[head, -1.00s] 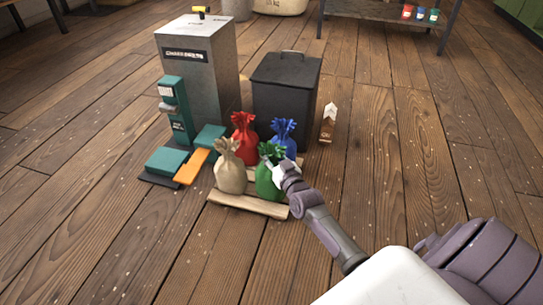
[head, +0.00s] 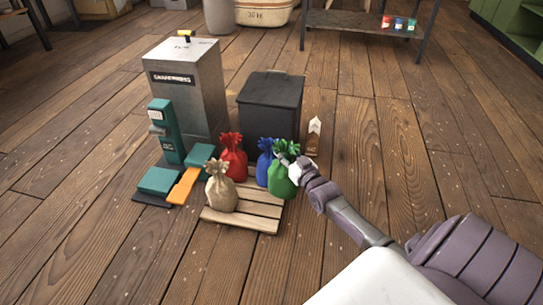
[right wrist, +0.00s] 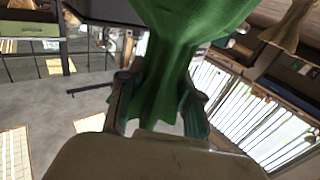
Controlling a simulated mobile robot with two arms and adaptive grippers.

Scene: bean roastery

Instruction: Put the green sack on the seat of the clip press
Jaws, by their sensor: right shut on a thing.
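The green sack (head: 283,182) hangs from my right gripper (head: 290,161), which is shut on its gathered neck. The sack appears raised above the right side of the pallet and partly covers the blue sack. In the right wrist view, the green sack (right wrist: 190,30) fills the top middle, its neck between the two fingers (right wrist: 156,108). The clip press (head: 165,132) seems to be the teal upright at left, with low teal blocks (head: 160,181) and an orange strip (head: 183,187) at its foot. I cannot tell which part is its seat. My left gripper is not in view.
A tan sack (head: 221,192), a red sack (head: 233,158) and the blue sack (head: 265,162) stand around the wooden pallet (head: 240,220), between my right gripper and the press. Behind are a grey metal cabinet (head: 190,90) and a black bin (head: 270,112). The front floor is clear.

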